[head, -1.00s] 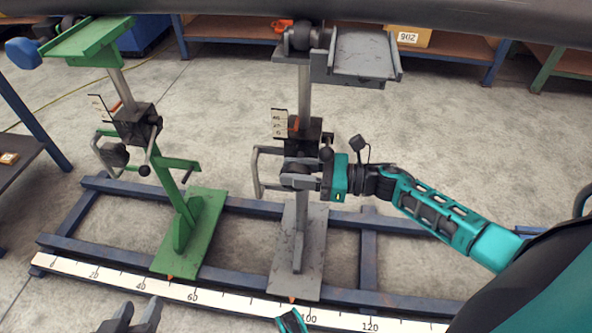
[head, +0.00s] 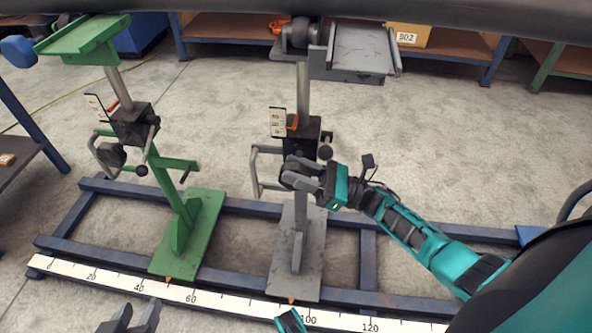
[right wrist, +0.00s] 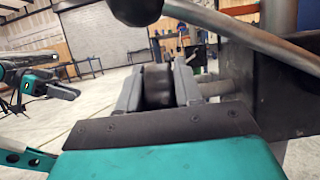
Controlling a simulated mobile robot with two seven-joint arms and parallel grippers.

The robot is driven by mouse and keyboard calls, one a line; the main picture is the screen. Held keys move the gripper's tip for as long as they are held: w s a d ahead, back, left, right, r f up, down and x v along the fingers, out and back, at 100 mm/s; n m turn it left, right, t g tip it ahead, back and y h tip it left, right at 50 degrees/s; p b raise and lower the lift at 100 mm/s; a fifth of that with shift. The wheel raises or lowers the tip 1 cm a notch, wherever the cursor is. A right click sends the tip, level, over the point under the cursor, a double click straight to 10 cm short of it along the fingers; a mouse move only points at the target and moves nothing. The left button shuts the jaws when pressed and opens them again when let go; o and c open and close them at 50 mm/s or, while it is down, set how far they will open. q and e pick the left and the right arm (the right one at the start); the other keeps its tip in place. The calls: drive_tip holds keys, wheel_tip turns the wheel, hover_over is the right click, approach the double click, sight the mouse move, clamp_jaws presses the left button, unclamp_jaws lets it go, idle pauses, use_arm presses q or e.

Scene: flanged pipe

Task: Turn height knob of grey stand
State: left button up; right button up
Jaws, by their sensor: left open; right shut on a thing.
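The grey stand (head: 298,235) stands upright on the blue frame in the head view, with a dark clamp block (head: 303,137) on its post. My right gripper (head: 292,175) is at the front of this block, shut on the dark height knob (right wrist: 157,86). In the right wrist view the knob sits between the two grey fingers, with a metal shaft to its right. In the head view the fingers mostly hide the knob. My left gripper (head: 135,318) is open and empty at the bottom edge of the head view, far from the grey stand.
A green stand (head: 180,225) with its own crank and knob is to the left. A dark pipe (head: 300,8) crosses the top over both stands. A white ruler strip (head: 215,299) runs along the blue frame's front. The grey stand's handle (head: 257,175) sticks out beside my right gripper.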

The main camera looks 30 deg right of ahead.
drive_tip(key=shift+s+d+f+t+y, duration=0.1)
drive_tip(key=shift+t+y, duration=0.35)
drive_tip(key=shift+y, duration=0.15)
drive_tip(key=shift+s+d+f+t+y, duration=0.1)
drive_tip(key=shift+t+y, duration=0.35)
drive_tip(key=shift+y, duration=0.15)
drive_tip(key=o, duration=1)
drive_tip(key=shift+c, duration=0.2)
drive_tip(key=shift+s+d+f, duration=0.2)
drive_tip(key=shift+d+f, duration=0.1)
drive_tip(key=shift+d, duration=0.05)
drive_tip(key=shift+v, duration=0.9)
drive_tip(key=s+d, duration=0.7)
drive_tip(key=d, duration=0.2)
drive_tip(key=shift+s+d, duration=0.15)
drive_tip(key=shift+d, duration=0.1)
drive_tip(key=shift+o, duration=0.3)
